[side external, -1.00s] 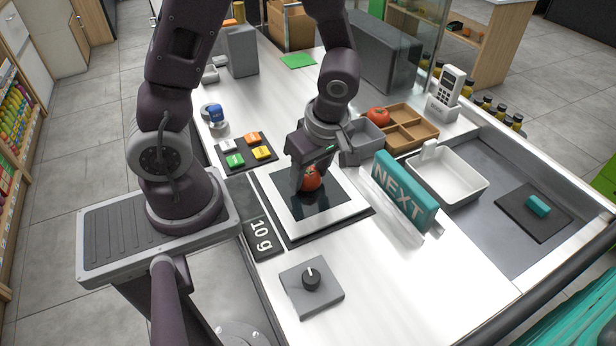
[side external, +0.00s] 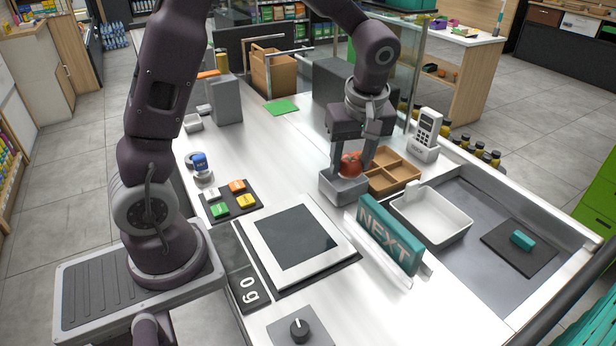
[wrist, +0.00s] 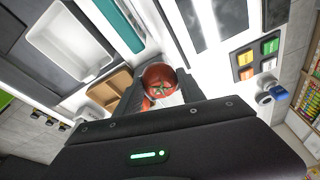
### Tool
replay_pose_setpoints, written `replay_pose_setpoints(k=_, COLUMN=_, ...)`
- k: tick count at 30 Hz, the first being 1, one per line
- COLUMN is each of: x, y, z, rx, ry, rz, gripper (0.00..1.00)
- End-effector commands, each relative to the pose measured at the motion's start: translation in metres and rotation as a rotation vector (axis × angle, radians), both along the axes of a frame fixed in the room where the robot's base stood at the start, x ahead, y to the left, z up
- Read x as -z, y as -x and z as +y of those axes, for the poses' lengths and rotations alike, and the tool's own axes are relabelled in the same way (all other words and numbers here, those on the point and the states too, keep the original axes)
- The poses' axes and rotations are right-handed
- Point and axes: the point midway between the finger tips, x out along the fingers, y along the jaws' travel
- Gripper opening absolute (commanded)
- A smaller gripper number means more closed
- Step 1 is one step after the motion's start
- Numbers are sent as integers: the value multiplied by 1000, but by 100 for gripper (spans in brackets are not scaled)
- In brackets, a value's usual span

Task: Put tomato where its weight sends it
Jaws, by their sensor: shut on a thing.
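My gripper (side external: 352,168) is shut on a red tomato (side external: 350,160), held at or just above the small grey bin (side external: 343,190); I cannot tell if it touches the bin. In the wrist view the tomato (wrist: 158,76), with its green stalk end, sits between the fingers. Another bit of red shows below it there, and I cannot tell what it is. The scale (side external: 296,240) has a bare dark plate, and its display (side external: 247,290) reads 0 g.
A wooden divided tray (side external: 398,172) stands right beside the grey bin. The teal NEXT sign (side external: 390,233) and white tub (side external: 435,222) are in front and to the right. A card reader (side external: 427,130) stands behind. Coloured buttons (side external: 230,202) lie left of the scale.

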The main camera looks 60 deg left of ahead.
Motion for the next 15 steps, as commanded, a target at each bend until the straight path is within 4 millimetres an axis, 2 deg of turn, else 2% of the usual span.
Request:
replay_pose_setpoints(k=1, x=6, y=-25, z=6, rx=84, ry=2, rz=-2, gripper=0)
replay_pose_setpoints(k=3, x=13, y=-58, z=14, rx=215, ry=-1, rz=-7, gripper=0)
replay_pose_setpoints(k=6, x=21, y=-94, z=25, rx=368, ry=-11, rz=-14, gripper=0)
replay_pose_setpoints(k=10, x=27, y=-118, z=34, rx=478, ry=-24, rz=-22, gripper=0)
replay_pose_setpoints(k=15, x=28, y=-123, z=36, rx=506, ry=-27, rz=-23, gripper=0)
